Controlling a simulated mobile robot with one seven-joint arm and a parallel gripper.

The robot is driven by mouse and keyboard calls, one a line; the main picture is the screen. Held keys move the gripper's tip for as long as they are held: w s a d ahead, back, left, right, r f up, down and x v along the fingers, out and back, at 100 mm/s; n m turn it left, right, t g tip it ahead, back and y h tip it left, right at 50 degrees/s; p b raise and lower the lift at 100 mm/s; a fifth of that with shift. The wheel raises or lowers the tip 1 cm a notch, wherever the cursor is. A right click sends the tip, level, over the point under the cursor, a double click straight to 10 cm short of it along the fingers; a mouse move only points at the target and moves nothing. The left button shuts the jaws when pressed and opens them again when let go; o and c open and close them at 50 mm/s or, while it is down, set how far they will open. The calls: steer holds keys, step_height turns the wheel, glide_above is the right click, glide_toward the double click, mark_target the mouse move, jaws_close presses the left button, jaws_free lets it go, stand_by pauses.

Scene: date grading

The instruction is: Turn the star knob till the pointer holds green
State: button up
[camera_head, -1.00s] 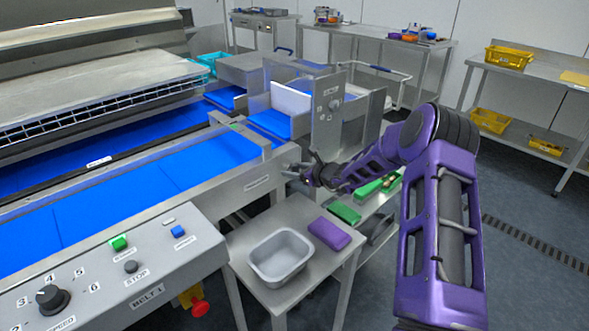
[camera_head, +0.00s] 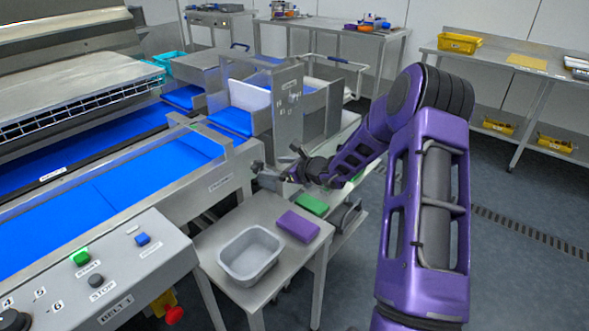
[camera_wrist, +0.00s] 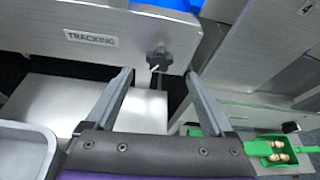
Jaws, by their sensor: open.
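A dark star knob (camera_wrist: 159,58) sits on the steel side of the belt frame, right of a label reading TRACKING (camera_wrist: 91,38). A small pale mark shows on the knob. My gripper (camera_wrist: 158,76) is open and empty, its two fingers spread to either side just short of the knob, apart from it as far as I can see. I cannot make out a pointer scale or green zone.
A low steel table below holds a grey tub (camera_head: 250,255) and a purple block (camera_head: 298,226). A green item (camera_head: 311,204) lies on a shelf behind. An upright steel panel (camera_head: 289,105) stands behind my gripper. In the wrist view a green scoop (camera_wrist: 272,149) holds several dates.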

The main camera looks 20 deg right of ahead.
steer(key=v, duration=0.9)
steer(key=shift+s+d, duration=0.1)
